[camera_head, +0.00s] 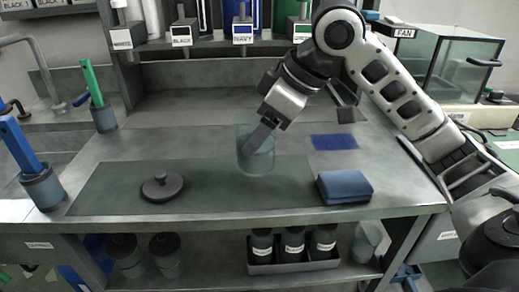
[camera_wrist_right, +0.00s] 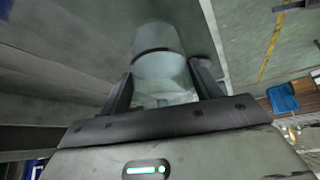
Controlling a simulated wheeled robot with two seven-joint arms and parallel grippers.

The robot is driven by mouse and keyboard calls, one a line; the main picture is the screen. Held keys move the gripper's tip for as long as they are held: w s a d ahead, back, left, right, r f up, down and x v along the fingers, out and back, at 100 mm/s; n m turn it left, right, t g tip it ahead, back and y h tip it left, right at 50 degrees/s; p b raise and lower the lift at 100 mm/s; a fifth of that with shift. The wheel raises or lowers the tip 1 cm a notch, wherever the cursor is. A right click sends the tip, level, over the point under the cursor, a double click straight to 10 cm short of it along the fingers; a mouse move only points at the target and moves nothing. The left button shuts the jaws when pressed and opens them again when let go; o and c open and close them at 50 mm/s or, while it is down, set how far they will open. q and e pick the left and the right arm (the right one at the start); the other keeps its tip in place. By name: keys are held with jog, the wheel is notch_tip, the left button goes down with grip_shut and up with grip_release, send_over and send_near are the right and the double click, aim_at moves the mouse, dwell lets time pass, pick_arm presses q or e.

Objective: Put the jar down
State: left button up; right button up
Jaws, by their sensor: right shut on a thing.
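A clear glass jar (camera_head: 256,152) is in my right gripper (camera_head: 268,128), over the dark green mat (camera_head: 110,195) on the worktop. The jar looks upright and without a lid; I cannot tell whether its base touches the mat. In the right wrist view, the jar (camera_wrist_right: 160,65) sits between the two dark fingers of the gripper (camera_wrist_right: 165,92). A round dark lid with a knob (camera_head: 162,187) lies on the left part of the mat. My left gripper is not in view.
A folded blue cloth (camera_head: 344,186) lies at the mat's right end, and a flat blue patch (camera_head: 334,142) lies behind it. Pots with green (camera_head: 104,116) and blue handles (camera_head: 42,186) stand at the left. The mat between lid and jar is clear.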

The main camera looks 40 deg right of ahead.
jog(key=shift+w+f, duration=0.15)
jog(key=shift+w, duration=0.05)
jog(key=f, duration=0.1)
jog(key=f+b, duration=0.1)
jog(key=f, duration=0.1)
jog(key=shift+w+f+b, duration=0.25)
jog(key=shift+f+b, duration=0.05)
jog(key=shift+f, duration=0.15)
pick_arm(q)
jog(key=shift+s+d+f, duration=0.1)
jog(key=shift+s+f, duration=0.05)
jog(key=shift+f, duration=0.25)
pick_arm(e)
jog(key=o, duration=1.4)
pick_arm(q)
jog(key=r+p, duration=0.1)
jog(key=p, duration=0.1)
jog(key=shift+p, duration=0.35)
pick_arm(e)
jog(key=v, duration=1.2)
